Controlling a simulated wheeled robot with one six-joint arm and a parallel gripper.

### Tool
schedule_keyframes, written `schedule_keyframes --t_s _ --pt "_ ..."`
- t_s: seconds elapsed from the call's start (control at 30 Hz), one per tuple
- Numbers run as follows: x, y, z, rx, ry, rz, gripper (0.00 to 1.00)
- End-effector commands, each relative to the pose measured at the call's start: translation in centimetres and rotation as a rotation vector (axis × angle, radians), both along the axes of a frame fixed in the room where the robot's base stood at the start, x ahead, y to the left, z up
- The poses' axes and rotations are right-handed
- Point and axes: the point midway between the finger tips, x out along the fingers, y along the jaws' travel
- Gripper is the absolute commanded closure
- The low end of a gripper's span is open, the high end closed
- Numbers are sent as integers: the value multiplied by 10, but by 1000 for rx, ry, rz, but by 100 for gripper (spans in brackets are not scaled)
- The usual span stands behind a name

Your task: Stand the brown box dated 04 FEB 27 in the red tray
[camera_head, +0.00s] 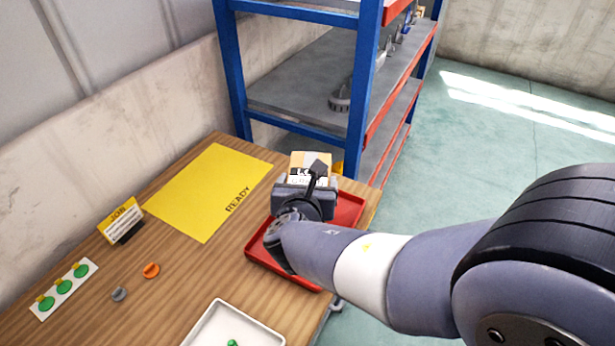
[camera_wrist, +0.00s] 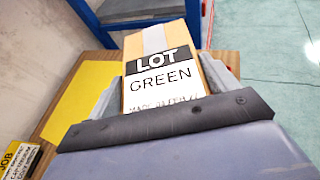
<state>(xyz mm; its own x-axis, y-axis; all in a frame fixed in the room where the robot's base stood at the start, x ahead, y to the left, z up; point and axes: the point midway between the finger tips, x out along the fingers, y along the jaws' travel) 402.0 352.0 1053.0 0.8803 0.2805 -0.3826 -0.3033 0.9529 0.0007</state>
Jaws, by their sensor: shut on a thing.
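A brown box (camera_wrist: 158,68) with a white label reading LOT GREEN is between the fingers of my gripper (camera_wrist: 163,95) in the wrist view. The lower line of its label is cut off by the gripper, and I cannot read a date. In the head view the box (camera_head: 311,160) shows just beyond my gripper (camera_head: 306,180), above the far part of the red tray (camera_head: 350,212). My gripper is shut on the box. My arm hides much of the tray, and I cannot tell whether the box touches it.
A yellow READY mat (camera_head: 205,190) lies left of the tray. A white tray (camera_head: 212,335) with a green part is at the front. A job sign (camera_head: 121,219), an orange knob (camera_head: 151,270) and a grey knob (camera_head: 119,294) stand left. A blue-framed shelf (camera_head: 365,80) rises behind the table.

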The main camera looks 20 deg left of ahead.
Motion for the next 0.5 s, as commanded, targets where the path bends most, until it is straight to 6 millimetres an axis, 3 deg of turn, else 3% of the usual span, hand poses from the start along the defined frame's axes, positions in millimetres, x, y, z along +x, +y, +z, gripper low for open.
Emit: schedule_keyframes --t_s 0.3,0.5 --pt "1 0 -33 1 -5 -1 89" --pt "1 1 -34 4 -5 -1 89"
